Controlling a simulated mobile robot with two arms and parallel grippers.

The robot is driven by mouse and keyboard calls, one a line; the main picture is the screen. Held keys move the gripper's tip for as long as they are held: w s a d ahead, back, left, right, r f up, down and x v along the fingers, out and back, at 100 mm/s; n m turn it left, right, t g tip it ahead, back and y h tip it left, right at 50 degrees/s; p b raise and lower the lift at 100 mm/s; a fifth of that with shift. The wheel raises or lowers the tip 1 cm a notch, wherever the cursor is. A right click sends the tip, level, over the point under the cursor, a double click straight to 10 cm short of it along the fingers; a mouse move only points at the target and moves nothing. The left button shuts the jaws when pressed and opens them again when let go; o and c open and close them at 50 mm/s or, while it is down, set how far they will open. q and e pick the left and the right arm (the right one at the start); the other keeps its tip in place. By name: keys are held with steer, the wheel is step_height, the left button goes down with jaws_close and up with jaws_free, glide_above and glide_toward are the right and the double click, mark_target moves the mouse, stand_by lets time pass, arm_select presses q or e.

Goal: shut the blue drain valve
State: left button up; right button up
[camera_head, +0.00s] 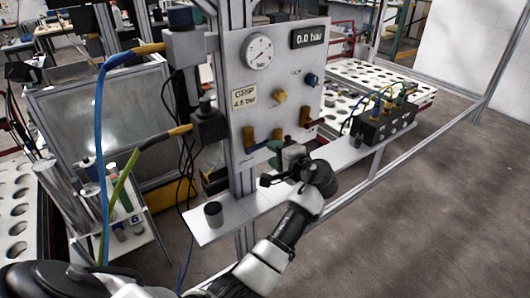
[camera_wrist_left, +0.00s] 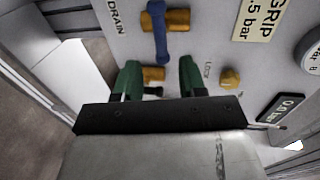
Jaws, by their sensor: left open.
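The blue drain valve handle (camera_wrist_left: 159,32) shows in the left wrist view beside the DRAIN label on the light panel. It is a bar running up and down in that view, across a brass fitting (camera_wrist_left: 179,20). My left gripper (camera_wrist_left: 158,78) is open, with its two green fingers apart below the handle's lower end. A second brass fitting (camera_wrist_left: 153,74) shows between the fingers. I cannot tell whether the fingers touch anything. In the head view my left gripper (camera_head: 273,162) is at the panel's lower edge and partly hides the valve area. My right gripper is not in view.
The panel (camera_head: 235,75) carries a round gauge (camera_head: 259,53), a 0.0 bar display (camera_head: 308,36) and a yellow knob (camera_head: 280,96). A narrow shelf (camera_head: 240,213) below holds a grey cup (camera_head: 214,214) and a black valve block (camera_head: 383,125). Floor at the right is clear.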

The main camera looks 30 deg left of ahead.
arm_select(q)
steer(key=shift+b+v, duration=0.4)
steer(key=shift+v, duration=1.6)
steer(key=shift+f, duration=0.1)
